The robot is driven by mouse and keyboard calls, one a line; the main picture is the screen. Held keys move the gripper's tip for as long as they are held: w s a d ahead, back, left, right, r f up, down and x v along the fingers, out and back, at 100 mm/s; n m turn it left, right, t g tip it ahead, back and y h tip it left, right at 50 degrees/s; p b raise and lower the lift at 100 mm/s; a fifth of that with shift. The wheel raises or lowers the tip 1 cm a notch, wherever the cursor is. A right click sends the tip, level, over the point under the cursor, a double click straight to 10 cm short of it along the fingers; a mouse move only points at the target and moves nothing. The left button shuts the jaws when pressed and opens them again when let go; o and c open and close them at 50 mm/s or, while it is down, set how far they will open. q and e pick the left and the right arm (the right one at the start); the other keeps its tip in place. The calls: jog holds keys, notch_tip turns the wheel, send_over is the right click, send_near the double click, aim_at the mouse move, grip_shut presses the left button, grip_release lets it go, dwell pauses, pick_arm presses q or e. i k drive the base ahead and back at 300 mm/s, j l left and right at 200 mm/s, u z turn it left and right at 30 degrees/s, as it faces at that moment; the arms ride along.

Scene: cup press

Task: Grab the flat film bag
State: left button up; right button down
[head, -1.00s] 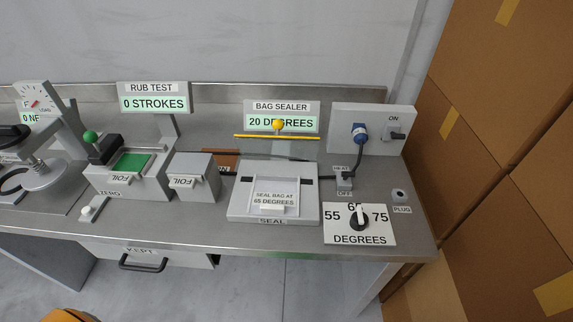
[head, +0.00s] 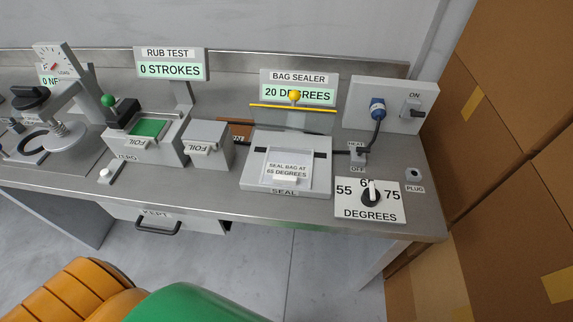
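A clear, flat, see-through sheet that looks like the film bag (head: 288,157) lies on the bed of the bag sealer (head: 247,180). A label reading "SEAL BAG AT 65 DEGREES" shows on it or through it; I cannot tell which. A small pale tab is at its front edge. The sealer's yellow bar with a yellow ball (head: 294,95) is raised behind the bed. The sealer display (head: 299,88) reads 20 DEGREES. Neither of my grippers is in view.
The dial plate (head: 352,210) and plug socket (head: 413,174) are right of the sealer. A switch box (head: 388,104) with a blue plug and cable stands behind. Foil boxes (head: 208,145) and the rub tester (head: 150,128) are left. Cardboard boxes (head: 490,130) stack at far right.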

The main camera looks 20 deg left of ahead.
aim_at(291, 167)
jog(key=j+z, duration=0.3)
jog(key=k+j+z, duration=0.3)
jog(key=j, duration=0.2)
jog(key=j+z, duration=0.3)
jog(key=k+j+z, duration=0.3)
jog(key=i+j, duration=0.05)
jog(key=j, duration=0.05)
